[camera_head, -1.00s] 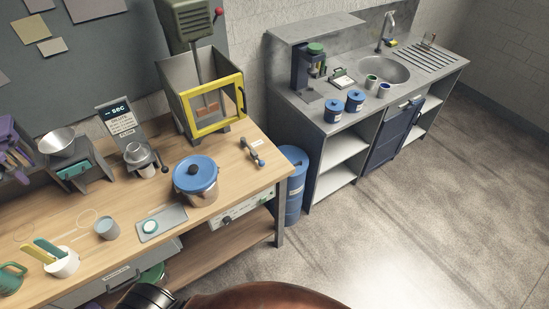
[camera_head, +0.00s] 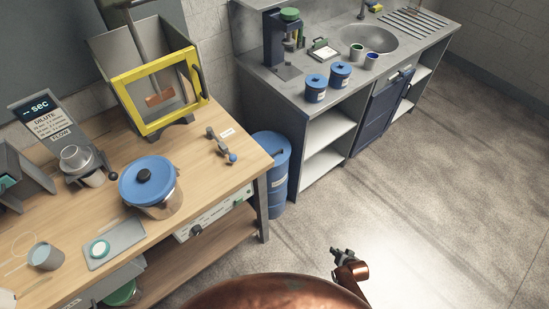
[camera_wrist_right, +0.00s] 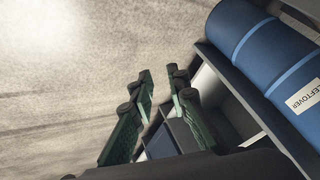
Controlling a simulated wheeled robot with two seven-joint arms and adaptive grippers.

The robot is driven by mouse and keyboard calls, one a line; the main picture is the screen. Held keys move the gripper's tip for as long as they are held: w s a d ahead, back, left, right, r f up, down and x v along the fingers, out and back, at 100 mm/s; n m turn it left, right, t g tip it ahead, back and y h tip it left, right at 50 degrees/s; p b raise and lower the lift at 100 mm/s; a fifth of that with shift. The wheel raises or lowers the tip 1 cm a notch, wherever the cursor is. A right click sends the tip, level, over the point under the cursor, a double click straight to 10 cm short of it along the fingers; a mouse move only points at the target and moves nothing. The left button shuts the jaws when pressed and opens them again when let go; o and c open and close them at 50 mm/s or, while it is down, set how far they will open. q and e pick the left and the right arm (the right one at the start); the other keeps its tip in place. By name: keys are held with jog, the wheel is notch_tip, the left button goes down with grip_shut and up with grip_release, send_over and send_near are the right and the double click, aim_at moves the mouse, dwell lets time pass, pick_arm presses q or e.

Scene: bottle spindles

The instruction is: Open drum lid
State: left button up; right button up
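A blue drum (camera_head: 279,182) stands on the floor between the wooden bench and the grey counter. Its round blue lid (camera_head: 271,146) is on top. In the right wrist view, a blue drum (camera_wrist_right: 262,52) with a label ending in "LEFTOVER" lies across the upper right; its lid cannot be made out there. My right gripper (camera_head: 340,253) is over the open floor, right of the drum and apart from it. In the right wrist view, my right gripper's green fingers (camera_wrist_right: 160,78) are spread with nothing between them. My left gripper is not in view.
The wooden bench (camera_head: 205,175) holds a blue-lidded pot (camera_head: 150,186) and a yellow-framed box (camera_head: 160,90). The grey counter (camera_head: 285,95) with open shelves flanks the drum on the right. The floor (camera_head: 410,210) in front is clear.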

jog(key=w+a+r+m+t+y+b, duration=0.1)
jog(key=w+a+r+b, duration=0.15)
jog(key=w, duration=0.55)
jog(key=w+a+r+m+t+b, duration=0.1)
jog(key=w+a+r+b, duration=0.15)
jog(key=w, duration=0.55)
pick_arm(q)
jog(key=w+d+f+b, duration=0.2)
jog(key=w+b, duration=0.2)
jog(key=b, duration=0.6)
pick_arm(e)
jog(key=m+t+y+b, duration=0.4)
jog(key=y, duration=0.3)
send_near(276, 153)
jog(key=f+x, duration=0.1)
jog(key=x, duration=0.2)
jog(key=b+x, duration=0.3)
jog(key=x, duration=0.3)
jog(key=shift+w, duration=0.3)
jog(key=shift+w+a, duration=0.2)
jog(key=shift+w, duration=0.05)
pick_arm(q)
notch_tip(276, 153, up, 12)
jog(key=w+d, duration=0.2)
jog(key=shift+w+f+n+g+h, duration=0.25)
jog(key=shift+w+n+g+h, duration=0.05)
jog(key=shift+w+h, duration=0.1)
pick_arm(e)
jog(key=shift+w+a+r, duration=0.1)
jog(key=shift+w+r, duration=0.05)
